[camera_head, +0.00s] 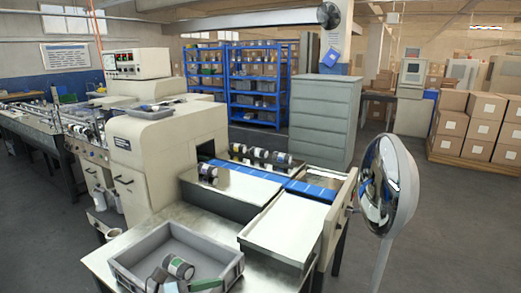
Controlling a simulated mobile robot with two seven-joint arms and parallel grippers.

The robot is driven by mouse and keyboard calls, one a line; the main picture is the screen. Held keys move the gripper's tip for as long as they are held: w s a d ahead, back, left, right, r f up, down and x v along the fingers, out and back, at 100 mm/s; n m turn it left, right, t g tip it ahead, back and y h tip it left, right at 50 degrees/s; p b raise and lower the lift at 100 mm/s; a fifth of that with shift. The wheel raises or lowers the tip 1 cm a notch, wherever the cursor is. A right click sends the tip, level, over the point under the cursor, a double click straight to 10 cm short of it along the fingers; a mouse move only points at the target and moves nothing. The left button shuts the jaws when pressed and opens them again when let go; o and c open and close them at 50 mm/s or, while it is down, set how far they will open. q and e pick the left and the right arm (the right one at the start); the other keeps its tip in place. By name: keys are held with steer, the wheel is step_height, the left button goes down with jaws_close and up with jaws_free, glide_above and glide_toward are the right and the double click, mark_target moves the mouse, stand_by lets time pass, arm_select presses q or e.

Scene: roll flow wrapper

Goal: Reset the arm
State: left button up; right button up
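Neither of my arms nor grippers shows in the head view. A beige flow wrapper machine (158,150) stands left of centre, with a blue conveyor strip (262,185) running out of it to the right. A dark roll with a light band (208,172) sits at the machine's outlet. Several similar rolls (262,156) stand in a row behind the strip. A grey crate (226,275) lies on the near metal table and holds a roll (178,267) and several small packs, partly cut off by the lower edge.
A bare metal plate (285,225) lies right of the crate. A round shiny disc on a pole (390,180) stands close at the right. Grey drawers (323,118), blue shelves (254,85) and stacked cartons (483,120) stand behind. Floor at the right is open.

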arm_select(q)
steer(key=s+a+f+m+t+y, duration=0.3)
steer(key=s+a+f+m+y, duration=0.45)
steer(key=m, duration=0.95)
steer(key=s+a+f+m+t+y, duration=0.2)
steer(key=s+f+m+t+y, duration=0.2)
steer(key=s+f+m, duration=0.8)
steer(key=s+a+f+n+g, duration=0.1)
steer(key=s+f+n+g, duration=0.2)
steer(key=s+f+g, duration=0.2)
steer(key=s+f+y, duration=0.1)
steer(key=s+f, duration=0.2)
steer(key=s, duration=0.2)
steer(key=shift+f+n+b, duration=0.15)
steer(key=shift+n+b, duration=0.15)
steer(key=shift+a, duration=0.1)
